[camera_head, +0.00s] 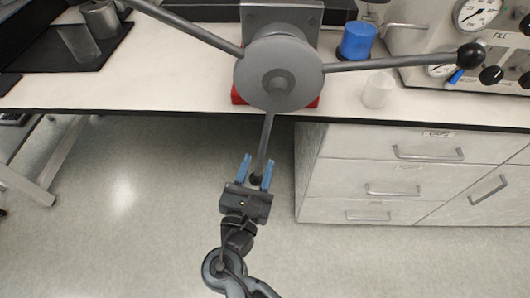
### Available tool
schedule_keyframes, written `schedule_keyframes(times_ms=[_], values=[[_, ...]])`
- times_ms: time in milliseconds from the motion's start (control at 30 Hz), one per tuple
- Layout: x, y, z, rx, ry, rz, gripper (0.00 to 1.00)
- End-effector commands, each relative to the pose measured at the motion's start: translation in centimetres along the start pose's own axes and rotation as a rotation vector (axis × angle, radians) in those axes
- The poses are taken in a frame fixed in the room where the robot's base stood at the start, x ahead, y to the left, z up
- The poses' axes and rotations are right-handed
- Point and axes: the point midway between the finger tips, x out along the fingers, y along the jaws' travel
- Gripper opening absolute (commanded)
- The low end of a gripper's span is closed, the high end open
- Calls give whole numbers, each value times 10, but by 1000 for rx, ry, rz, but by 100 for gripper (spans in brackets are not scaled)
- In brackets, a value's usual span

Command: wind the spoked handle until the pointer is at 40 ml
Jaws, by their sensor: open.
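The spoked handle has a round grey hub (279,72) at the bench's front edge. One spoke reaches right to a black ball knob (471,55), one runs to the upper left out of the frame, and one points down to a dark knob (256,180). My gripper (257,172) is open, with its two blue fingertips on either side of the lower spoke's end. I cannot tell whether they touch it. No pointer or ml scale can be made out; the part behind the hub is mostly hidden.
A blue-capped container (357,40) and a small clear cup (378,90) stand right of the hub. A gauge panel (440,30) is at the upper right. Metal beakers (101,19) sit on a dark tray at the left. White drawers (375,178) stand under the bench; floor is clear at left.

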Motion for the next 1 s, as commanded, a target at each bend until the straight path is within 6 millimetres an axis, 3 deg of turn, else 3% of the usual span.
schedule_keyframes(times_ms=[300,700,1000], values=[[44,0,0,0,-1,-2,42],[53,0,0,1,-1,1,42],[53,0,0,1,-1,0,14]])
